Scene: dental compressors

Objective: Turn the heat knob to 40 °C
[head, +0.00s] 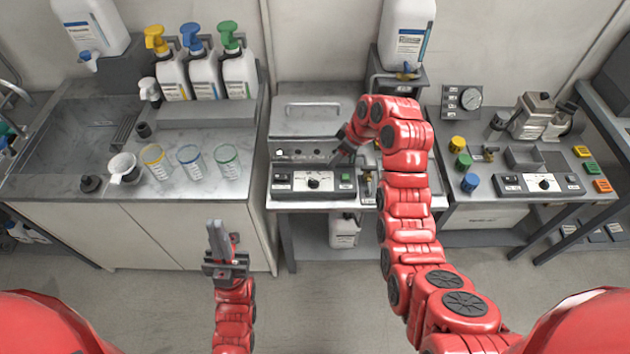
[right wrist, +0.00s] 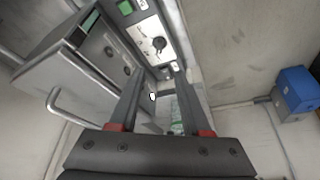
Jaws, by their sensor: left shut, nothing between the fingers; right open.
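A black knob (head: 313,183) with a white dial plate sits on the front control panel of the middle bench unit. It also shows in the right wrist view (right wrist: 158,44), just beyond my fingertips; its scale is too small to read. A similar knob (head: 545,184) is on the right bench's panel. I cannot read which is labelled heat. My right gripper (head: 337,160) is open and empty, above and slightly right of the middle knob, apart from it. Its fingers also show in the right wrist view (right wrist: 160,72). My left gripper (head: 217,228) is shut and empty in front of the left cabinet.
A green button (head: 347,177) is right of the middle knob. A metal lidded unit (head: 312,112) stands behind the panel. The left counter (head: 60,185) holds bottles and cups (head: 190,162). The right bench holds coloured caps (head: 470,182) and a gauge (head: 470,97). The floor in front is clear.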

